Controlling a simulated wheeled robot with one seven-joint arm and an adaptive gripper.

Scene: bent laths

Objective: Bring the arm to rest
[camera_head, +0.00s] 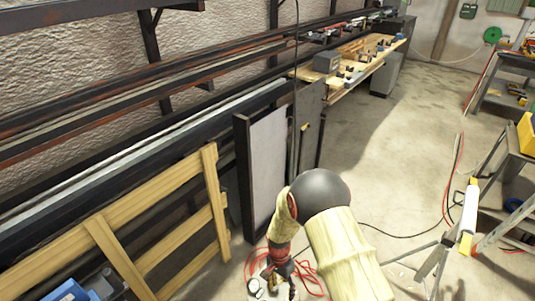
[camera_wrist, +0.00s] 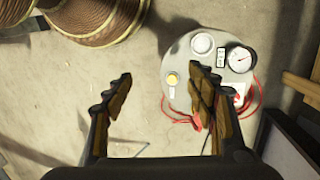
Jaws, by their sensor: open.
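My gripper (camera_wrist: 158,85) is open and empty in the wrist view, its two fingers wide apart above the concrete floor. In the head view my arm reaches down at the lower middle, and my gripper (camera_head: 281,277) points at the floor, small and partly hidden by the arm. Below it is a round grey-white object (camera_wrist: 223,70) with a dial gauge (camera_wrist: 239,59), a white round part and a yellow-topped part. The right finger overlaps this object in the wrist view. I cannot tell the height between them.
A wooden pallet frame (camera_head: 155,225) leans at the left. Long metal bars lie on the wall rack. A workbench (camera_head: 350,65) stands behind. Red hose (camera_wrist: 180,117) and cables lie on the floor. Trestle-like stands (camera_head: 500,180) are at the right. The floor between is mostly clear.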

